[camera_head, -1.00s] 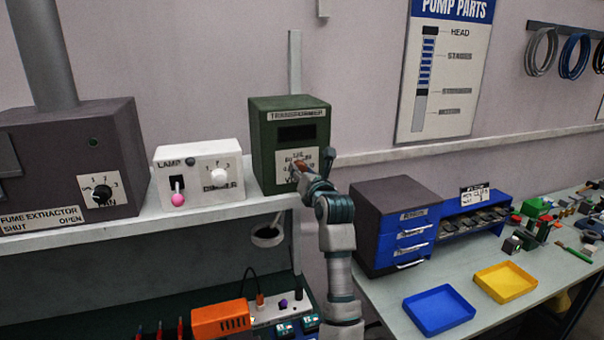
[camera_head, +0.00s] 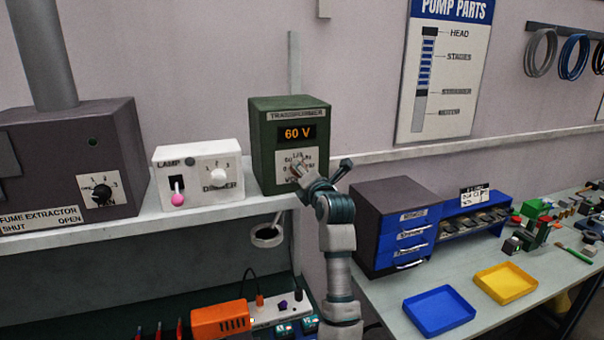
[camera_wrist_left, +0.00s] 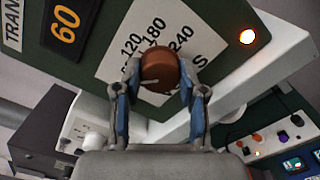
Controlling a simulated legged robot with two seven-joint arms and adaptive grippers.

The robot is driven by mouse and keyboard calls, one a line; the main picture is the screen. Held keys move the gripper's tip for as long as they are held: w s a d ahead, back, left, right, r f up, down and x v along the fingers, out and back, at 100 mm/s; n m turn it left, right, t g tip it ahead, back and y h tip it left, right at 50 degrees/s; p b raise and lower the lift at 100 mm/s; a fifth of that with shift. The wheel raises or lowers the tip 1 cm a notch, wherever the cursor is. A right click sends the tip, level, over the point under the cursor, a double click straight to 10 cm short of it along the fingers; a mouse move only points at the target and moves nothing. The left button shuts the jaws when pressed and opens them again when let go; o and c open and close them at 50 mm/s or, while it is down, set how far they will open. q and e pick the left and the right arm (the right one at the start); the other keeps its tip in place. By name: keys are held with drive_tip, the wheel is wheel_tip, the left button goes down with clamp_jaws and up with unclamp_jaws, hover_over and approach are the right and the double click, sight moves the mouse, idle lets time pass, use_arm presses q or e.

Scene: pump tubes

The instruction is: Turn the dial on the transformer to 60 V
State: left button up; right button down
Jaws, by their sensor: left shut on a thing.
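The green transformer (camera_head: 262,155) stands on the shelf, and its display (camera_head: 297,133) is lit and reads 60 V. The same display shows 60 in the left wrist view (camera_wrist_left: 66,20). Its round brown dial (camera_wrist_left: 158,80) sits on a white scale plate (camera_wrist_left: 122,62) with 120, 180 and 240 visible; the other marks are hidden there. My left gripper (camera_head: 300,172) is at the front of the transformer. In the left wrist view its two blue-padded fingers (camera_wrist_left: 159,92) are shut on the dial, one on each side. My right gripper is not in view.
A white lamp dimmer box (camera_head: 232,160) with a pink-tipped switch stands left of the transformer, and a dark fume extractor box (camera_head: 60,150) further left. A blue drawer cabinet (camera_head: 390,190) stands lower right. An orange indicator light (camera_wrist_left: 247,36) glows beside the dial.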

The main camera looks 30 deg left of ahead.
use_arm(q)
drive_tip(key=shift+d, duration=0.1)
idle(0.3)
drive_tip(key=o, duration=1)
drive_tip(key=shift+w, duration=0.1)
drive_tip(key=shift+c, duration=0.2)
drive_tip(key=shift+o, duration=0.9)
drive_tip(key=shift+w+f, duration=0.1)
drive_tip(key=shift+w, duration=0.05)
drive_tip(key=v, duration=1.2)
drive_tip(key=shift+d, duration=0.15)
